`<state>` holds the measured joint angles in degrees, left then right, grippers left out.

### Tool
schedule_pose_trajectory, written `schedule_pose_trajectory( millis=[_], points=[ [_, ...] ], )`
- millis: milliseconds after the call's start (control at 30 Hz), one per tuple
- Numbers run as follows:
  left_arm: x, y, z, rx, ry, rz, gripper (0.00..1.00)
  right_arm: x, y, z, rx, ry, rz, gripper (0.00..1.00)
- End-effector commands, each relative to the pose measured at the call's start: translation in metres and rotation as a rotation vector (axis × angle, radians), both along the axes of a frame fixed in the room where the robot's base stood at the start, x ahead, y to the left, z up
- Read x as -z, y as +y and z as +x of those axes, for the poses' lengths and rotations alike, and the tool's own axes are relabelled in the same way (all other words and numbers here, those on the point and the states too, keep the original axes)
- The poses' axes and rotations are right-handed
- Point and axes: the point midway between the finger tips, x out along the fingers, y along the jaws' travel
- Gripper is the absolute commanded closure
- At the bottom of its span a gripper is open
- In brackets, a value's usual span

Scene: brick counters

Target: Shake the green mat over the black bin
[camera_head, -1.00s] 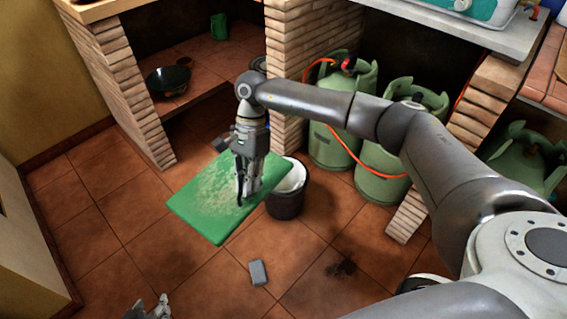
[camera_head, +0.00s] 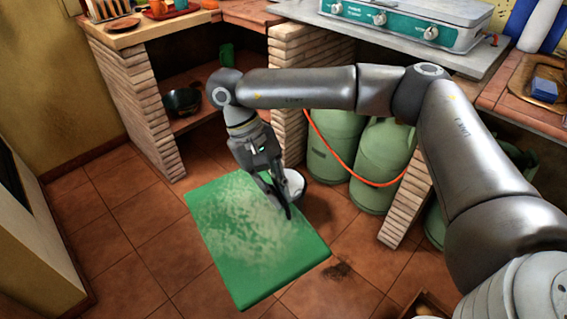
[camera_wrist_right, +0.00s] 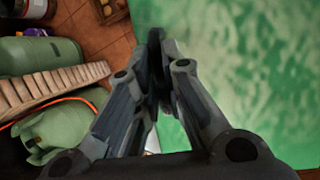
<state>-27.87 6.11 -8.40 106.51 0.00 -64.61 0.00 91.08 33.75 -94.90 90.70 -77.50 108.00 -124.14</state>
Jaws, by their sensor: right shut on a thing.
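The green mat (camera_head: 240,248) is a flat slab with pale crumbs spread over its upper side. My right gripper (camera_head: 284,208) is shut on its right edge and holds it off the floor, roughly level. In the right wrist view the mat (camera_wrist_right: 245,60) fills the right side beside my closed fingers (camera_wrist_right: 157,42). My left gripper is not in view.
Green gas cylinders (camera_head: 381,165) with an orange hose stand under the counter at the right, beside a brick pillar (camera_head: 407,205). Another brick pillar (camera_head: 290,85) rises behind the bin. A dark stain (camera_head: 338,272) marks the floor at the front. The left floor is clear.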

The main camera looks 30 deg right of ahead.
Motion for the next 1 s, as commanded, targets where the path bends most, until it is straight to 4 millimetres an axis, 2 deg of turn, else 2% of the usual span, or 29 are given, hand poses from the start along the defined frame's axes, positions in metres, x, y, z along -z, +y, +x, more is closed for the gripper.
schedule_pose_trajectory(
  millis=[200, 233, 300, 333, 367, 400, 433, 467, 500, 567, 600, 633, 700, 733, 767, 833, 867, 900, 1000],
  points=[
    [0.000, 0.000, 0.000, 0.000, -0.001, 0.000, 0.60, -0.002, 0.001, 0.000, 0.001, -0.001, 0.002, 1.00],
    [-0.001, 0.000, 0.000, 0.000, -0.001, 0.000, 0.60, -0.015, 0.001, 0.002, 0.001, -0.007, 0.004, 1.00],
    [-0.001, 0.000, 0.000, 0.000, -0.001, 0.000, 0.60, -0.060, 0.001, 0.002, 0.000, -0.012, 0.007, 1.00],
    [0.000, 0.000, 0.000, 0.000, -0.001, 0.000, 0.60, -0.065, 0.001, 0.001, 0.001, -0.007, 0.004, 1.00],
    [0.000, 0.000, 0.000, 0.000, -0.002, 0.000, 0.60, -0.052, 0.000, 0.000, 0.002, 0.004, -0.001, 1.00],
    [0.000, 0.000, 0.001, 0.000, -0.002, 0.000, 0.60, -0.020, -0.001, -0.003, 0.001, 0.013, -0.004, 1.00],
    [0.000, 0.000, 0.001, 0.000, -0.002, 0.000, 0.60, -0.004, -0.001, -0.003, 0.002, 0.012, -0.005, 1.00],
    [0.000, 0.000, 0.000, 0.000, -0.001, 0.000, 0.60, 0.003, 0.000, -0.002, 0.001, 0.007, -0.004, 1.00],
    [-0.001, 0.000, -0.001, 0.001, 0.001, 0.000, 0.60, -0.008, 0.001, 0.001, 0.001, -0.005, 0.004, 1.00],
    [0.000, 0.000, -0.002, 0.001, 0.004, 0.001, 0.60, -0.050, 0.002, 0.003, 0.000, -0.014, 0.009, 1.00],
    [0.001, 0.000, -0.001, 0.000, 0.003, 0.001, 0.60, -0.065, 0.001, 0.002, 0.002, -0.010, 0.005, 1.00],
    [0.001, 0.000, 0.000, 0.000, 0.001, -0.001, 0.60, -0.059, 0.000, 0.001, 0.002, -0.001, 0.001, 1.00],
    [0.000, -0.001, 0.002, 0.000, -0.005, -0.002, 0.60, -0.008, -0.001, -0.003, 0.001, 0.013, -0.005, 1.00],
    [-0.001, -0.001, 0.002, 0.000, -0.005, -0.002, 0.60, 0.002, 0.000, -0.002, 0.001, 0.008, -0.004, 1.00],
    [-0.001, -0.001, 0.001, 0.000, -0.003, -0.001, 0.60, 0.002, 0.000, 0.000, 0.001, 0.001, 0.000, 1.00],
    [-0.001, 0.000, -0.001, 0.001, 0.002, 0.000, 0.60, -0.045, 0.002, 0.003, 0.002, -0.014, 0.009, 1.00],
    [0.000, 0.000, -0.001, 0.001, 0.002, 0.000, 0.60, -0.060, 0.001, 0.003, 0.001, -0.014, 0.007, 1.00],
    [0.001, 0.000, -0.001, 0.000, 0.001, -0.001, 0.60, -0.063, 0.001, 0.001, 0.002, -0.005, 0.002, 1.00],
    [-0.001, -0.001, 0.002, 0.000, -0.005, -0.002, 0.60, 0.000, 0.000, -0.002, 0.002, 0.010, -0.004, 1.00]
  ],
)
